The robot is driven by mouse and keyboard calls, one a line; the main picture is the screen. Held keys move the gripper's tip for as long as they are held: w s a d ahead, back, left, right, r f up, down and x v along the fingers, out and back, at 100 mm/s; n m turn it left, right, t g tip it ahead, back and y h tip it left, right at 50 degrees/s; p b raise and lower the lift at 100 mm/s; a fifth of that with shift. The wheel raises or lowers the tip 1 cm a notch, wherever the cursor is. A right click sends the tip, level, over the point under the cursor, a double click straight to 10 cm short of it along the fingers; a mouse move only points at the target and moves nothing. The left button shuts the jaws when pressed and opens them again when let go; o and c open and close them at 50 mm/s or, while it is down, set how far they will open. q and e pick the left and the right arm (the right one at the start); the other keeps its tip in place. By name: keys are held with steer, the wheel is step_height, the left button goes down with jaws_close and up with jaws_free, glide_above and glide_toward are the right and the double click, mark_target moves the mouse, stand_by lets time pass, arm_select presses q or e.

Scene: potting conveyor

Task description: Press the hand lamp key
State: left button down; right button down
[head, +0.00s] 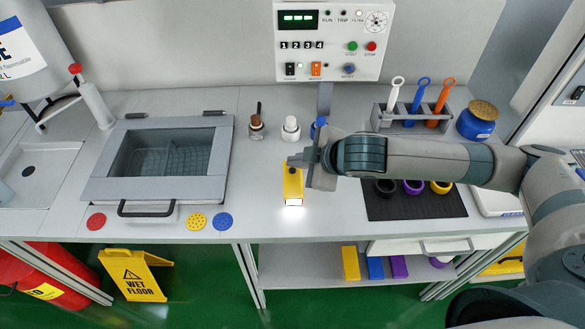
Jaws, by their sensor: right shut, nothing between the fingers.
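The hand lamp (293,190) is a yellow block on the worktop, left of my right forearm. Bright white light shows at its near end and on the worktop in front, so it appears lit. My right gripper (297,161) is shut and empty, at the far end of the lamp. Its fingertips overlap the lamp's top in the picture. The key is mostly hidden at the fingertips, and I cannot tell whether they touch it. My left gripper is not in view.
A grey lidded basin (103,190) stands to the left. Two small bottles, brown (257,127) and white (291,130), stand behind the lamp. A rack (381,118) with coloured tools and a dark mat (452,206) with rings lie right. A control panel (333,42) is at the back.

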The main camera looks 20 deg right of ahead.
mark_target(296, 174)
steer(key=shift+f, duration=0.1)
stand_by(0.6)
steer(key=shift+f, duration=0.3)
steer(key=shift+f, duration=0.25)
stand_by(0.5)
steer(key=shift+r+p, duration=0.7)
steer(key=shift+p, duration=0.4)
step_height(296, 174, up, 6)
steer(key=p, duration=0.6)
